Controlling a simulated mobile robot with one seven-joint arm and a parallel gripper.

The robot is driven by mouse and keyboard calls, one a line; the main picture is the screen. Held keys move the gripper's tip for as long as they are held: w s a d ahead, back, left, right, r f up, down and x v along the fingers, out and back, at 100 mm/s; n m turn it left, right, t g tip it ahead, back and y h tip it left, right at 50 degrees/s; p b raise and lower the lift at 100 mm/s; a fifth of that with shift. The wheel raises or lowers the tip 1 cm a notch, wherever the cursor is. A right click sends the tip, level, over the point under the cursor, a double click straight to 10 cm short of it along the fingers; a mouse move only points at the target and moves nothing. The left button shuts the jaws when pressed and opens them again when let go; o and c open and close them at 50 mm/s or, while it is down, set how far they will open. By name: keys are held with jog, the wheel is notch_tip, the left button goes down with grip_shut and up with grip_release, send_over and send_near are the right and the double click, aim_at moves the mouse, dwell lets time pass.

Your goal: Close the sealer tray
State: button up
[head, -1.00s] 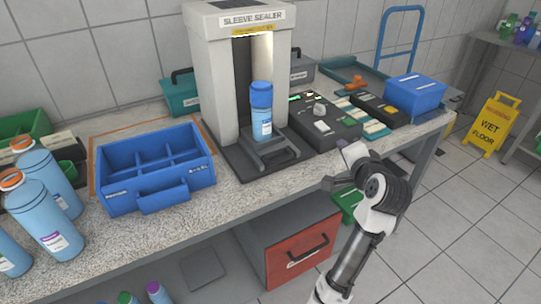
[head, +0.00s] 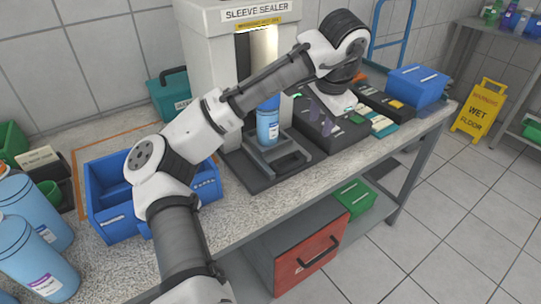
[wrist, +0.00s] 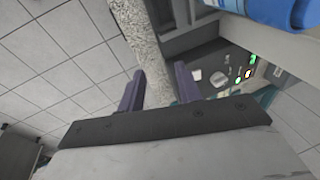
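The white sleeve sealer (head: 208,65) stands at the back of the bench with a lit opening. Its grey tray (head: 286,160) sticks out at the front, with a handle-like front frame. A blue bottle (head: 267,127) stands upright on the tray; my arm hides its top. My gripper (head: 322,108) is to the right of the bottle, above the dark control box. In the wrist view my gripper (wrist: 160,84) has its two purple fingers spread with nothing between them. The blue bottle (wrist: 275,10) shows at that view's top right, beside grey tray parts.
A blue divided crate (head: 118,220) is at left, partly behind my arm. Large blue bottles (head: 40,265) stand at the left front. The dark control box (head: 335,138) and a blue bin (head: 417,86) are on the right. A red-fronted drawer (head: 308,255) sits below the bench.

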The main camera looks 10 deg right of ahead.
jog(key=n+g+y, duration=0.1)
send_near(291, 165)
jog(key=p+x, duration=0.1)
jog(key=x, duration=0.7)
jog(key=shift+d, duration=0.1)
grip_shut()
